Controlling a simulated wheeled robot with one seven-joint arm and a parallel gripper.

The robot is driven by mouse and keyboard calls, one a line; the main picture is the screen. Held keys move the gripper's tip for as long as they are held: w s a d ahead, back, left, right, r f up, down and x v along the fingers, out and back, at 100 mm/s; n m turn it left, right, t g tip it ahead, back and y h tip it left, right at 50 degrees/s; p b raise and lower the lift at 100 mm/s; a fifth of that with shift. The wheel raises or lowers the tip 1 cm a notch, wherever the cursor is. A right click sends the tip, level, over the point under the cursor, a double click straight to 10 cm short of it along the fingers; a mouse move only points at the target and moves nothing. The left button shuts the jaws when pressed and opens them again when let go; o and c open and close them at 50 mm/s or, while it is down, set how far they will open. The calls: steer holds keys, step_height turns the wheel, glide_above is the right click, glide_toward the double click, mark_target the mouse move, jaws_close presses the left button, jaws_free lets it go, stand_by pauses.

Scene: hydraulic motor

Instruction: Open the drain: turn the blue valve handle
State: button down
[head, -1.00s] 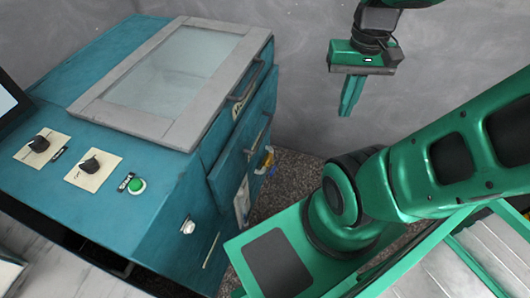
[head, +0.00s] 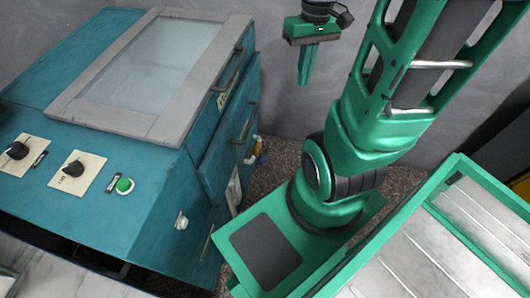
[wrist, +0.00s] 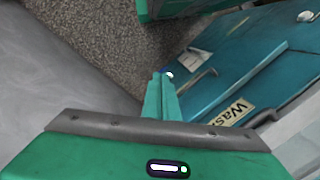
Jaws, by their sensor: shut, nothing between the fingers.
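A small blue part, which looks like the valve handle (head: 263,159), is low on the right side of the teal machine, beside a yellow and white fitting (head: 254,148). It is small, and its angle cannot be told. My gripper (head: 303,82) is shut and empty, pointing down in the air right of the machine, apart from the handle. In the wrist view, my shut fingers (wrist: 160,76) cover most of the area around a small blue and white spot (wrist: 169,75) just beyond their tips. That spot may be the valve; the fingers partly hide it.
The teal machine (head: 150,185) has a glazed lid, and handles (head: 245,125) stick out from its right side. A grey wall (head: 285,30) stands behind my gripper. Speckled floor (head: 283,158) is open between the machine and my base.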

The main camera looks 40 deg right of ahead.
steer(key=w+d+f+n+y, duration=0.2)
steer(key=w+f, duration=0.2)
steer(key=f, duration=0.5)
steer(key=w+d+f+n+y, duration=0.1)
steer(key=w+d+f+n, duration=0.25)
steer(key=f, duration=0.55)
steer(key=w+d+f+n+y, duration=0.1)
steer(key=w+f+n+y, duration=0.1)
steer(key=w+f, duration=0.5)
steer(key=n+t+y, duration=0.1)
steer(key=t+y, duration=0.2)
glide_above(263, 157)
steer(key=w+d, duration=0.1)
steer(key=d, duration=0.1)
step_height(263, 157, down, 22)
steer(key=shift+w+r, duration=0.1)
steer(key=shift+r, duration=0.1)
steer(key=shift+s+a+f, duration=0.2)
steer(key=shift+s+f, duration=0.25)
steer(key=shift+f, duration=0.35)
steer(key=shift+s+a+f, duration=0.2)
steer(key=shift+s+f, duration=0.25)
steer(key=shift+f, duration=0.35)
